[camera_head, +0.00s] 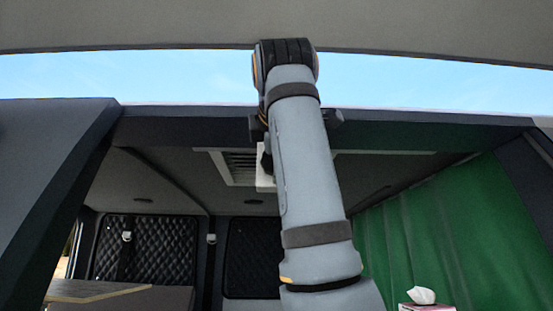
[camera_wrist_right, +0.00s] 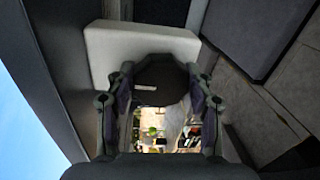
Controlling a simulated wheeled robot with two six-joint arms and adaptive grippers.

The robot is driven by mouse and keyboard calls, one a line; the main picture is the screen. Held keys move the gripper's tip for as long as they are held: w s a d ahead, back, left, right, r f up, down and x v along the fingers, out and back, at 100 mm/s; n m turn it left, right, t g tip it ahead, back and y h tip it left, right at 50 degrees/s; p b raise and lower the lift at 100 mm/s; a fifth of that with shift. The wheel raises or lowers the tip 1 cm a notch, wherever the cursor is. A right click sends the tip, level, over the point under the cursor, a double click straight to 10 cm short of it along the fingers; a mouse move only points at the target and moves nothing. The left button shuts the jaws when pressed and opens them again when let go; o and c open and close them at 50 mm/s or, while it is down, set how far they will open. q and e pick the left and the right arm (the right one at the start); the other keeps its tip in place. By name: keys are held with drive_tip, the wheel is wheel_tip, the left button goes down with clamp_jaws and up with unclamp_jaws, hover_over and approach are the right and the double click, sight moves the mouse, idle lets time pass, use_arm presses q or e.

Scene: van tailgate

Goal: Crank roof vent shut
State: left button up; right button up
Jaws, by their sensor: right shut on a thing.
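The roof vent (camera_head: 238,168) is a pale slatted frame in the van's ceiling, partly hidden behind my right arm. A white block (camera_head: 262,181) stands out beside it; it also shows in the right wrist view (camera_wrist_right: 140,42). A dark round knob (camera_wrist_right: 160,78) with a short pale mark sits in front of the white block. My right gripper (camera_wrist_right: 159,88) has a finger on each side of the knob and is shut on it. In the head view my right arm hides most of this gripper and the knob. My left gripper is in neither view.
The raised tailgate (camera_head: 420,30) spans the top, above the van's rear roof edge (camera_head: 420,132). A green curtain (camera_head: 430,230) hangs at the right. A tissue box (camera_head: 425,307) stands low right, and quilted dark panels (camera_head: 145,250) line the far end.

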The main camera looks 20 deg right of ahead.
drive_tip(key=shift+s+r, duration=0.15)
drive_tip(key=shift+r, duration=0.1)
drive_tip(key=o, duration=1.2)
drive_tip(key=shift+f, duration=0.1)
drive_tip(key=v, duration=0.7)
drive_tip(key=shift+s, duration=0.2)
drive_tip(key=shift+s, duration=0.1)
